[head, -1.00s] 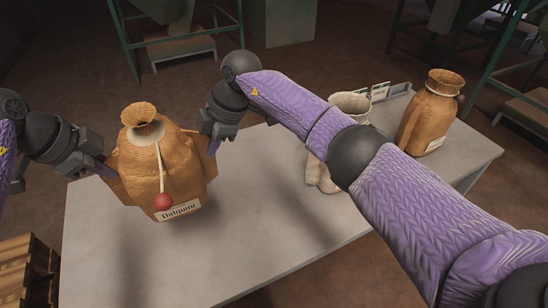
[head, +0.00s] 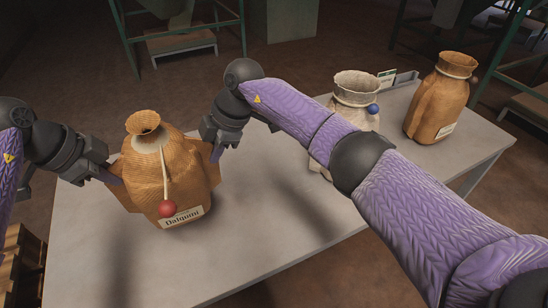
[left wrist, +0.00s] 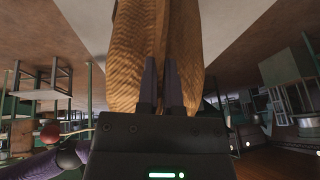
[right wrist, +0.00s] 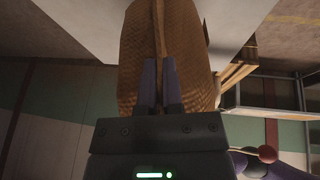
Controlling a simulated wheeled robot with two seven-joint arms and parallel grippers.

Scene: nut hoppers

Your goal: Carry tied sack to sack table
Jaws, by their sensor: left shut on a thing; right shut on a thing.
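A brown woven sack (head: 180,180) with its neck tied by a pale cord, a red ball on the cord's end and a label reading "Dalquini", is upright at the left part of the grey table (head: 270,225). My left gripper (head: 115,172) is shut on the sack's left side. My right gripper (head: 217,150) is shut on its right side. The sack's weave fills the middle of the left wrist view (left wrist: 155,50) and of the right wrist view (right wrist: 165,45). I cannot tell whether its base touches the tabletop.
A cream sack (head: 355,88) with a blue ball stands on the table, partly hidden by my right arm. Another brown sack (head: 440,100) stands at the table's right end. A wooden crate (head: 22,262) is at the lower left. Green frames (head: 135,45) stand behind.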

